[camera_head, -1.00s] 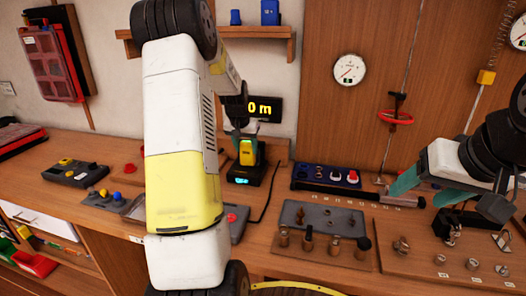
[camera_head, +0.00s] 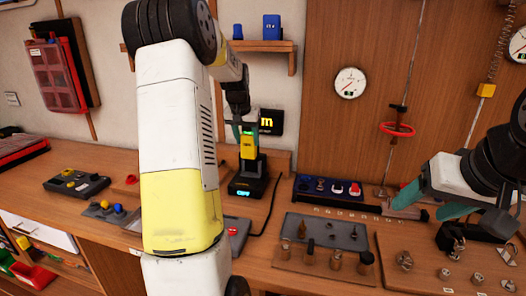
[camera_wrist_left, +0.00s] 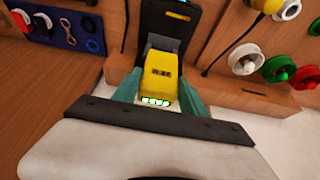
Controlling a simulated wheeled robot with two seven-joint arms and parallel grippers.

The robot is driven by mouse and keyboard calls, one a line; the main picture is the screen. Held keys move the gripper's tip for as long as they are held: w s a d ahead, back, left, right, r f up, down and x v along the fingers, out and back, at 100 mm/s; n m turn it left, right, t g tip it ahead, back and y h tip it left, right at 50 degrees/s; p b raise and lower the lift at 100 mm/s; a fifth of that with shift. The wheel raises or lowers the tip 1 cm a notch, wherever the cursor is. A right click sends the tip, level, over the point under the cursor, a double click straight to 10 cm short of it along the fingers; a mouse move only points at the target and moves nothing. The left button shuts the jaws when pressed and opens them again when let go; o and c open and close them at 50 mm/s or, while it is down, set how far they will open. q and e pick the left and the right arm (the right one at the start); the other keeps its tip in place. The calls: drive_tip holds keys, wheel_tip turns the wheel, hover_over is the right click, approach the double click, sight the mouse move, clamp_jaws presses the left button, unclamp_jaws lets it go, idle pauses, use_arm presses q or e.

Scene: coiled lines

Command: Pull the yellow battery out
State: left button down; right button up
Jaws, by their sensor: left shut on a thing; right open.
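The yellow battery (camera_head: 248,147) is upright above the black charger (camera_head: 247,187), whose lit display seems to read "OFF". My left gripper (camera_head: 247,131) is shut on the battery from above, one teal finger on each side. In the left wrist view the battery (camera_wrist_left: 162,74) sits between the fingers, with green lights near its end; the dark charger (camera_wrist_left: 165,27) is beyond it. I cannot tell whether the battery's lower end is clear of the charger. My right gripper (camera_head: 430,205) is open and empty at the right, over the bench.
A grey tray with pegs (camera_head: 325,232), a blue socket panel (camera_head: 327,188) and a wooden board with metal fittings (camera_head: 440,265) lie right of the charger. A black cable (camera_head: 270,208) runs from the charger. A grey button box (camera_head: 76,184) lies at left. A wall stands close behind.

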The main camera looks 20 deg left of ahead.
use_arm(q)
drive_tip(key=shift+r, duration=1.95)
